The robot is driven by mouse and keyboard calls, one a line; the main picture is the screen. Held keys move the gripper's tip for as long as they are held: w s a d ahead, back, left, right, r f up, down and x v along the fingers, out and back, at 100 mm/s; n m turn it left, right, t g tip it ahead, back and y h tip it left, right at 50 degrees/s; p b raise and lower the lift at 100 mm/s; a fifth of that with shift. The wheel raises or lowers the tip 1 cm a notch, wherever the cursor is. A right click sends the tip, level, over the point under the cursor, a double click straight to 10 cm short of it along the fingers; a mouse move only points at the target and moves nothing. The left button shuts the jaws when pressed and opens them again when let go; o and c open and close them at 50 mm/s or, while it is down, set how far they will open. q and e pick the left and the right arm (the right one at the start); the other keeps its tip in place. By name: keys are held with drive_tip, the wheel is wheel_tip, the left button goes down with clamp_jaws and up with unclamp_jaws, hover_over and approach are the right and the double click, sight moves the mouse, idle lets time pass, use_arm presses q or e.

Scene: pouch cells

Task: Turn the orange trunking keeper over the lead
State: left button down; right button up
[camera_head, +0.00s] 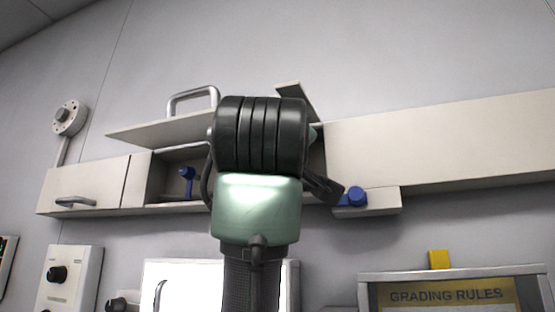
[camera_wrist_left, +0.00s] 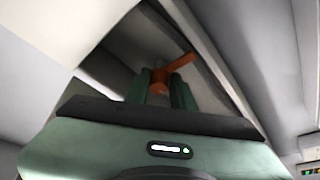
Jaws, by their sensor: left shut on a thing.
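The orange trunking keeper (camera_wrist_left: 180,63) shows in the left wrist view, with its arm slanting up to the right. My left gripper (camera_wrist_left: 160,92) has its green fingers on both sides of the keeper's hub and is shut on it, inside the opened trunking. In the head view, a dark, green-banded arm of mine stands before the trunking (camera_head: 430,145) and hides the keeper and most of the gripper. I cannot make out the lead. My right gripper is in neither view.
A hinged lid (camera_head: 160,132) with a metal handle stands open left of my arm. A blue keeper (camera_head: 187,173) sits in the open bay, and another blue knob (camera_head: 357,196) is on a ledge at right. A grading rules sign (camera_head: 445,296) stands below right.

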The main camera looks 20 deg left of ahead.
use_arm(q)
drive_tip(key=shift+w+d+f+n, duration=0.1)
drive_tip(key=shift+w+f+n, duration=0.1)
drive_tip(key=shift+n, duration=0.5)
drive_tip(key=c, duration=1.3)
unclamp_jaws()
drive_tip(key=shift+o, duration=0.2)
drive_tip(key=shift+d, duration=0.25)
drive_tip(key=shift+r, duration=0.1)
drive_tip(key=shift+a, duration=0.15)
drive_tip(key=b+v, duration=0.3)
drive_tip(key=v, duration=0.4)
drive_tip(key=shift+s, duration=0.4)
